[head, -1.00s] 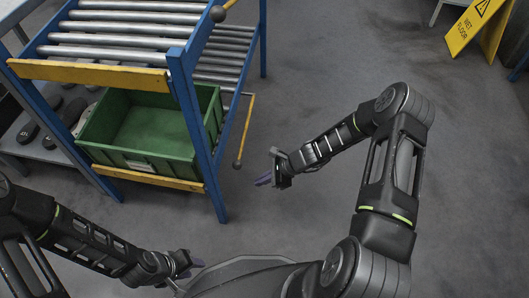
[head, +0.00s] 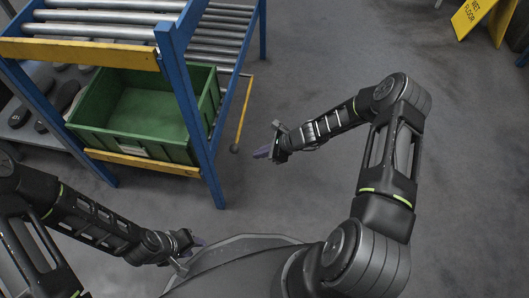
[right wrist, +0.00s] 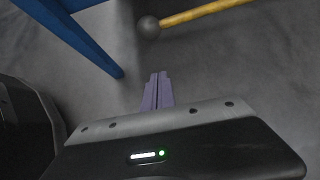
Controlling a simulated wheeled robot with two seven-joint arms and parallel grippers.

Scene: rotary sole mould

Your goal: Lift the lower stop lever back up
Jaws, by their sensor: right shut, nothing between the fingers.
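The lower stop lever (head: 243,115) is a yellow bar with a dark ball (head: 235,150) at its lower end. It hangs slanting down at the right side of the blue rack. My right gripper (head: 262,153) is just right of the ball in the head view and looks apart from it. In the right wrist view the purple fingers (right wrist: 158,90) are shut together and empty. There the dark ball (right wrist: 148,27) and yellow bar (right wrist: 205,14) lie beyond the fingertips. My left gripper (head: 194,243) is low in the head view, away from the lever; its opening is unclear.
The blue rack (head: 205,165) carries metal rollers and yellow crossbars. A green crate (head: 200,145) sits on its lower level. Dark soles lie on a grey shelf (head: 20,130) at left. A yellow wet floor sign (head: 475,15) stands at upper right.

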